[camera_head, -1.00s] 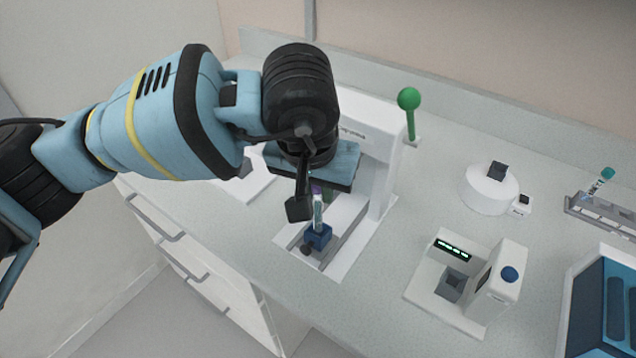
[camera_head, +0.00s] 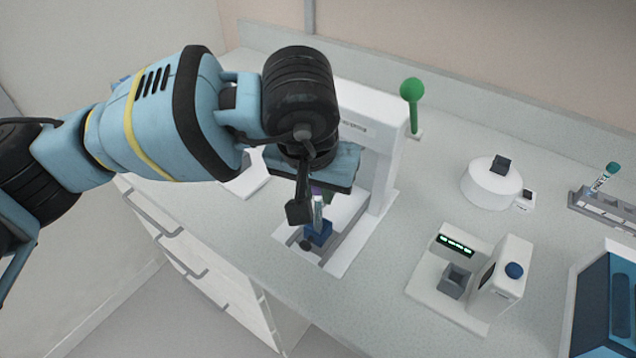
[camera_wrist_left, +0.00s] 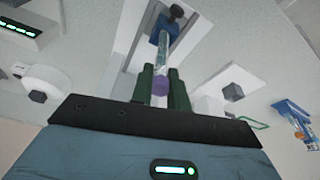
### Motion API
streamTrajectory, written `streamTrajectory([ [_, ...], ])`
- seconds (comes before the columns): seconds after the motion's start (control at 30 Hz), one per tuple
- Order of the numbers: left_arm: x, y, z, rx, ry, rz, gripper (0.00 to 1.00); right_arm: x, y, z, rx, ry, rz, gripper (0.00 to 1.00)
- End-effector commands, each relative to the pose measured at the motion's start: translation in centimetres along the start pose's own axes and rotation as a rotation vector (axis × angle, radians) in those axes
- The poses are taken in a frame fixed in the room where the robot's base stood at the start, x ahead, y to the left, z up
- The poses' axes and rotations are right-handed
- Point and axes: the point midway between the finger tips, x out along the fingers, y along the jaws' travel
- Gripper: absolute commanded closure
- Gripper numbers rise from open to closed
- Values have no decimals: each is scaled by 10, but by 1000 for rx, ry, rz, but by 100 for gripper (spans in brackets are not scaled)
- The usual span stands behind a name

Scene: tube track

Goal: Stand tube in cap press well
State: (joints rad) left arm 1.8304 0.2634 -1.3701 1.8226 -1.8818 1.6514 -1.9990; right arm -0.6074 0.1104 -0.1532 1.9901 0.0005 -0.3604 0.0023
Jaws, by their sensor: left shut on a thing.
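A clear tube with a purple cap (camera_wrist_left: 160,86) is held by the cap end between the dark green fingers of my left gripper (camera_wrist_left: 161,88). In the head view the tube (camera_head: 318,213) is upright below my left gripper (camera_head: 317,192), whose fingers are mostly hidden by the wrist. The tube's lower end meets the blue well block (camera_head: 319,233) of the white cap press (camera_head: 383,165). The well block also shows in the wrist view (camera_wrist_left: 158,28). I cannot tell how deep the tube sits in it. My right gripper is out of view.
A green ball-topped lever (camera_head: 411,91) rises beside the press. To the right stand a white device with a green display (camera_head: 451,275), a round white device (camera_head: 489,188) and a grey rack (camera_head: 604,207) with a teal-capped tube. Bare counter lies between them.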

Motion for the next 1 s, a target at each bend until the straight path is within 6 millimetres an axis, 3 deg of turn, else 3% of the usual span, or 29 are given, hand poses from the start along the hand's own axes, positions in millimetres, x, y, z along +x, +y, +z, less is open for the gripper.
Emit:
streamTrajectory([
  [0.47, 6, 0, 2, 0, 1, 0, 100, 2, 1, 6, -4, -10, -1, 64],
  [0.5, 6, 0, 2, 0, 1, 0, 82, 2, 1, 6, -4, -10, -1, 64],
  [0.7, 6, 0, 2, 0, 1, 0, 58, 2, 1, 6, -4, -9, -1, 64],
  [1.0, 6, 0, 2, 0, 0, 0, 58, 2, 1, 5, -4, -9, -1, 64],
])
